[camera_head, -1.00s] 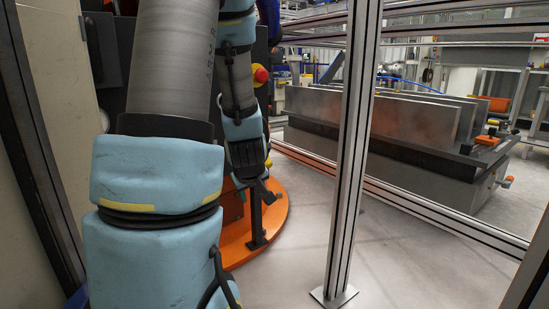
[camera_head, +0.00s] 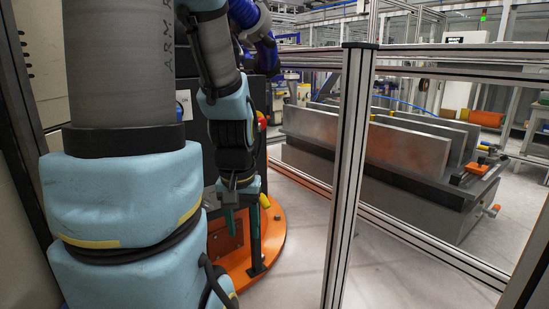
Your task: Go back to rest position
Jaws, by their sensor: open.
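My arm runs down the left side in pale blue padding and grey tube. Behind its near part, the far part of the arm hangs down to my gripper (camera_head: 241,225), which is small and dark. It points down, with its fingers apart and no held object visible between them. The gap between the fingertips and these parts is hard to judge, and the near padding hides part of the area.
An aluminium fence post (camera_head: 343,185) stands right of my arm, with rails (camera_head: 460,62) running right from its top. Behind it is a long grey bench with upright metal plates (camera_head: 365,145). A dark cabinet stands behind my arm. Grey floor (camera_head: 300,225) is open between the arm and fence.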

